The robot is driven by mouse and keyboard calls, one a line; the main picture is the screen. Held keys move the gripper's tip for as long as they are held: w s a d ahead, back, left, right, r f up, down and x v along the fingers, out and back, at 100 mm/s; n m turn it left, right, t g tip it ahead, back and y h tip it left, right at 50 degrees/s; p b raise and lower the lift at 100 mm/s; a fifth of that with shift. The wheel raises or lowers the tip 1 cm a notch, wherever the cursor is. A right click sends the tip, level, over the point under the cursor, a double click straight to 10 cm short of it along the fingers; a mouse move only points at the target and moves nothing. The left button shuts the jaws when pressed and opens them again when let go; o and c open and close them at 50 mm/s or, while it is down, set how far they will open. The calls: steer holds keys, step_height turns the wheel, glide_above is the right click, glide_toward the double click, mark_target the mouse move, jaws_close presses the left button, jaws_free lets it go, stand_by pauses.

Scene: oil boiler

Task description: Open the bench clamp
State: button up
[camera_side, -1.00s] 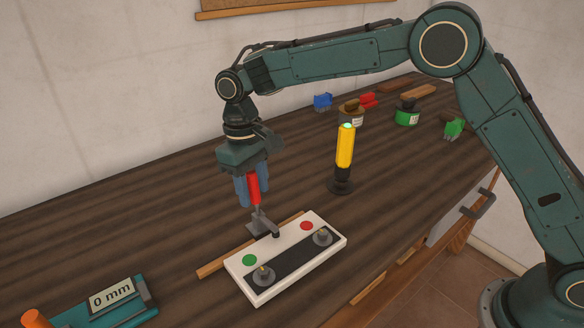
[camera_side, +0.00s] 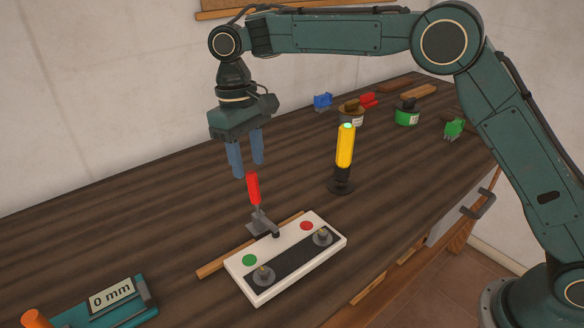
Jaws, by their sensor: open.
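The bench clamp (camera_side: 263,222) is a grey metal toggle clamp with a red handle (camera_side: 254,188) that stands nearly upright. It sits at the back edge of a white plate (camera_side: 290,255), and its arm and dark tip reach over the plate's edge; I cannot tell whether the tip touches the plate. My gripper (camera_side: 247,172) is open and empty, with two blue fingers pointing down.
The plate has green and red dots, a black strip and two grey knobs. A wooden strip (camera_side: 215,267) lies behind it. A yellow lamp post (camera_side: 345,147) stands right. A teal gauge (camera_side: 112,297) reads "0 mm" at front left. Small coloured items lie at the back right.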

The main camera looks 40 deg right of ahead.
steer(key=shift+d+r, duration=0.1)
steer(key=shift+r, duration=0.25)
steer(key=shift+r, duration=0.1)
steer(key=shift+c, duration=0.2)
steer(key=c, duration=0.7)
steer(key=shift+s+a+r, duration=0.1)
steer(key=shift+s+a, duration=0.05)
steer(key=shift+a, duration=0.1)
jaws_close()
steer(key=s+r+n+t, duration=0.4)
steer(key=s+n, duration=0.7)
steer(key=n, duration=0.3)
steer(key=shift+d+r+t, duration=0.2)
steer(key=shift+r+t, duration=0.2)
steer(key=shift+t, duration=0.3)
